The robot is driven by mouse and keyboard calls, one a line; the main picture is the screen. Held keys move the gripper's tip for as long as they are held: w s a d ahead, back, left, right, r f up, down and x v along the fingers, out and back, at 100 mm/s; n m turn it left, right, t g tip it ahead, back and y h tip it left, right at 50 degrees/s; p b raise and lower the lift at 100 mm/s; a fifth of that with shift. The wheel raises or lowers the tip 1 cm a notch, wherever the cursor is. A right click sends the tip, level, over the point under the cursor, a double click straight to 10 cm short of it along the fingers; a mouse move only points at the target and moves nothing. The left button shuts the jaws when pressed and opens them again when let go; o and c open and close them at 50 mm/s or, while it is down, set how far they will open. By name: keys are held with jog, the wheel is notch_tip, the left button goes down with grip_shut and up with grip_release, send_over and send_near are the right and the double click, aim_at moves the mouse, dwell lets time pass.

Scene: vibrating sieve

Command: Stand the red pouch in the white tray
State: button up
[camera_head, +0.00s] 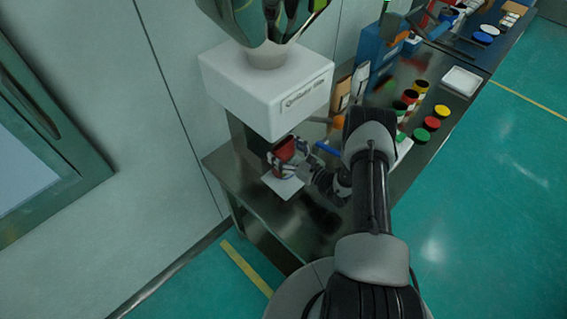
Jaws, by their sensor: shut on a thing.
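The red pouch (284,151) is below the overhanging white machine head, at the front of the metal bench. My gripper (291,161) reaches in from the right and is shut on the pouch, hiding part of it. A flat white piece (284,187) shows directly below the pouch; I cannot tell whether they touch. A shallow white tray (461,81) lies at the far right of the bench, apart from my gripper.
The white machine (270,88) with a shiny hopper overhangs my gripper closely. Several coloured round containers (431,124) stand on the bench (252,196) at right. A blue box (381,42) and pouches stand behind. Another white item (403,149) is partly hidden by my arm.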

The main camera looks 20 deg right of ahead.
jog(key=c, duration=0.6)
jog(key=shift+c, duration=0.2)
